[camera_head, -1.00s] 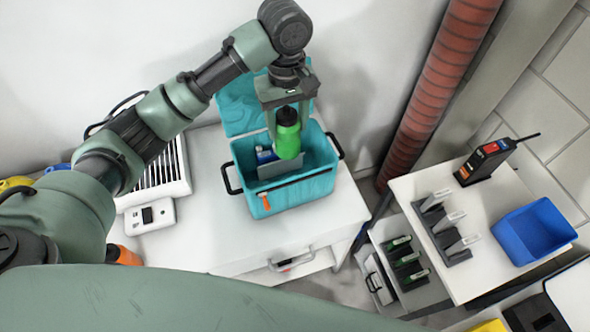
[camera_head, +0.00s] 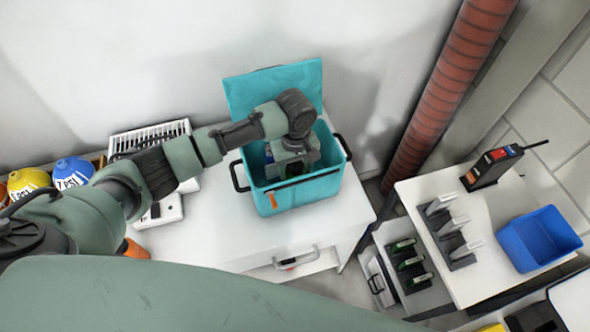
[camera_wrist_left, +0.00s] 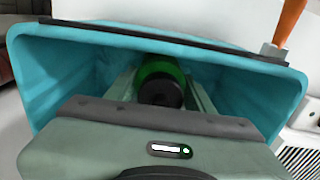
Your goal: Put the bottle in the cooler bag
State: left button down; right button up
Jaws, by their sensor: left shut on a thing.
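The teal cooler bag (camera_head: 318,186) stands open on the white cabinet, its lid (camera_head: 275,88) raised against the wall. My left gripper (camera_head: 294,166) is down inside the bag's opening. In the left wrist view the gripper (camera_wrist_left: 168,88) is shut on the green bottle (camera_wrist_left: 158,70), with its dark cap toward the camera. The bottle is between the bag's teal walls (camera_wrist_left: 62,75). In the head view the wrist hides the bottle. Whether the bottle touches the bag's floor cannot be told. My right gripper is not in view.
A white vented box (camera_head: 150,135) and a small white device (camera_head: 165,212) lie left of the bag. Yellow (camera_head: 28,183) and blue (camera_head: 72,172) round items stand further left. A red pipe (camera_head: 440,100) rises at right. The cabinet top in front is clear.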

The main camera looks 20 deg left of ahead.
pick_arm(q)
jog(key=shift+f, duration=0.2)
jog(key=shift+f, duration=0.1)
jog(key=c, duration=0.6)
grip_release()
jog(key=shift+o, duration=0.2)
jog(key=shift+r, duration=0.25)
notch_tip(320, 180, up, 12)
jog(key=shift+d+f+b, duration=0.1)
jog(key=shift+b, duration=0.35)
